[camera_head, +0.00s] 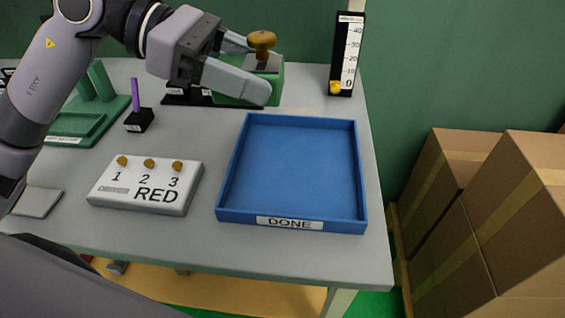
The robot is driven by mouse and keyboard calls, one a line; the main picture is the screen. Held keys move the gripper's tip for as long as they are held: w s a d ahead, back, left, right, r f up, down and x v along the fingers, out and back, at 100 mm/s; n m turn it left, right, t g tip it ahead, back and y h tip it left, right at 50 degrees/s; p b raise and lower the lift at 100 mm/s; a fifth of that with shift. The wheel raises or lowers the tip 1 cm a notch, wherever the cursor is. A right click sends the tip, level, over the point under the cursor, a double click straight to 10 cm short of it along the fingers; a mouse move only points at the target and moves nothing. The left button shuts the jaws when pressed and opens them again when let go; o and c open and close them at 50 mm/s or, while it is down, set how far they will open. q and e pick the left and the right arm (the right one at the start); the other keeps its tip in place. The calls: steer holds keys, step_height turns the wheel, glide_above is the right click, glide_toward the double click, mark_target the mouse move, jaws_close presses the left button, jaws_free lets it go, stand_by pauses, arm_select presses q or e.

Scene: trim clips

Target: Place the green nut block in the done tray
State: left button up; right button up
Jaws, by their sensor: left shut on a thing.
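The green nut block (276,88) has a grey top and a brass-coloured knob. It is at the back of the table, behind the done tray. My left gripper (258,68) reaches in from the left and is shut on the block, its near finger covering part of the front face. I cannot tell whether the block is lifted or resting on the dark base behind it. The done tray (290,121) is blue, shallow and empty, with a "DONE" label on its front wall. My right gripper is not in view.
A white box (181,200) marked "RED" with numbered knobs is left of the tray. A purple peg in a black base (140,121) and a green fixture (70,130) stand farther left. A black scale post (341,70) stands at the back right. Cardboard boxes (450,210) are beyond the table.

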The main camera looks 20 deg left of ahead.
arm_select(q)
glide_above(260, 191)
step_height(260, 191, down, 14)
steer(key=shift+r+b, duration=0.1)
steer(key=shift+b, duration=0.2)
steer(key=shift+f, duration=2.45)
steer(key=shift+f, duration=0.1)
steer(key=o, duration=0.9)
steer(key=shift+f+b, duration=0.15)
steer(key=shift+b, duration=0.2)
steer(key=o, duration=0.4)
steer(key=shift+r, duration=0.2)
